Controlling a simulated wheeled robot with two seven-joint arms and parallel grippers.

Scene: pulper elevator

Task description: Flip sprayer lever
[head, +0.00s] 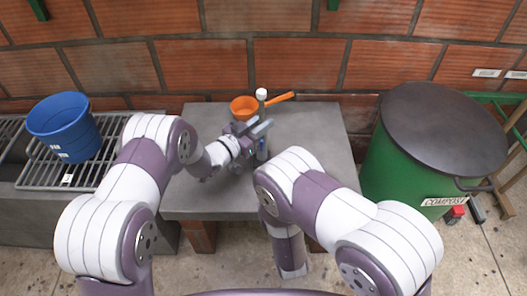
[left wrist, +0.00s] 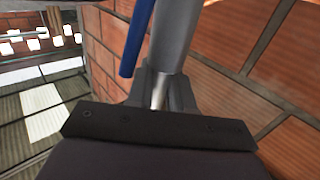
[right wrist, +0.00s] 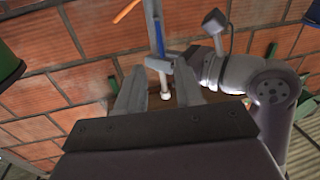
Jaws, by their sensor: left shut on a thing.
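The sprayer (head: 262,95) stands upright on the grey table, with a white knob on top and a grey tube with blue parts below. My left gripper (head: 257,131) is at its upper body. In the left wrist view, the left gripper's fingers (left wrist: 160,92) are shut on the sprayer's grey tube (left wrist: 177,35). The long blue lever (left wrist: 137,38) runs beside that tube. In the right wrist view, the fingers of my right gripper (right wrist: 160,80) are spread and empty. The sprayer's blue lever (right wrist: 158,35) and my left gripper appear beyond them. My right gripper is hidden in the head view.
An orange pot (head: 243,107) with a long handle sits behind the sprayer. A blue bucket (head: 64,122) stands on a metal grate at left. A green compost bin (head: 400,160) stands right of the table (head: 335,150). A brick wall closes the back.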

